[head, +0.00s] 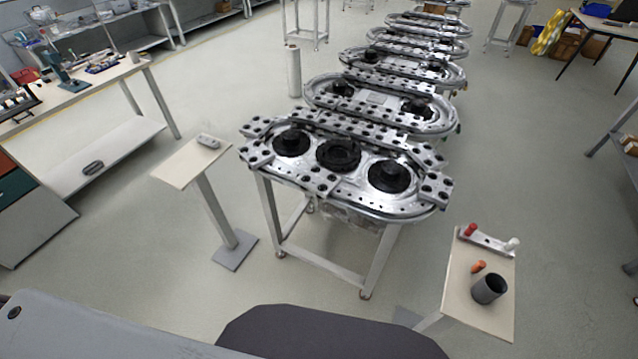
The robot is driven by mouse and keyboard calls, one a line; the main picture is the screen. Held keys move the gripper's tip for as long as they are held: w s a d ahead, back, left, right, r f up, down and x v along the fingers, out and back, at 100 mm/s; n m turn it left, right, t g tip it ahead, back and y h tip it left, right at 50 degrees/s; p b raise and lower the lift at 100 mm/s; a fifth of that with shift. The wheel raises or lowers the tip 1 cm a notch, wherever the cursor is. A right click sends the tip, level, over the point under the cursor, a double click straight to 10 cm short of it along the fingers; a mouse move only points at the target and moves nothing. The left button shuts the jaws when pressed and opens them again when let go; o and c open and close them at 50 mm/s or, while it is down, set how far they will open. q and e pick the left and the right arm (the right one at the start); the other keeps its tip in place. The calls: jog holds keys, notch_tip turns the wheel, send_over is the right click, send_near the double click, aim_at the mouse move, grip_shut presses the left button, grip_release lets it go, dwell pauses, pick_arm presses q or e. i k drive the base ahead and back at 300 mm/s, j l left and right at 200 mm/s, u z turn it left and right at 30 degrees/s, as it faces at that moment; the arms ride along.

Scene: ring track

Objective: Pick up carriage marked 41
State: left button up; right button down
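The nearest ring track (375,207) stands on a metal frame in the middle of the head view. Several flat metal plates with dark round holes sit along its rim, such as a plate at the front left (303,176) and one at the right end (436,187); they may be carriages. Three black round hubs lie inside the ring, one of them at the right (389,175). No number is legible on anything, so I cannot tell which carriage is marked 41. Neither of my grippers is in view.
A small stand (178,168) at the left bears a small grey item (208,141). A stand (487,318) at the right holds a dark cup (489,288), an orange piece (478,266) and a red-and-white-ended part (487,241). More ring tracks (440,118) recede behind. Floor is clear between the stands and the nearest track.

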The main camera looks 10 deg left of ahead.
aim_at(316, 179)
jog(key=i+j+z, duration=0.1)
jog(key=j, duration=0.25)
jog(key=i+j+z, duration=0.15)
jog(key=i+j, duration=0.2)
jog(key=i+j+z, duration=0.1)
jog(key=j, duration=0.25)
jog(key=i+j+z, duration=0.1)
jog(key=i+j, duration=0.15)
jog(key=j, duration=0.1)
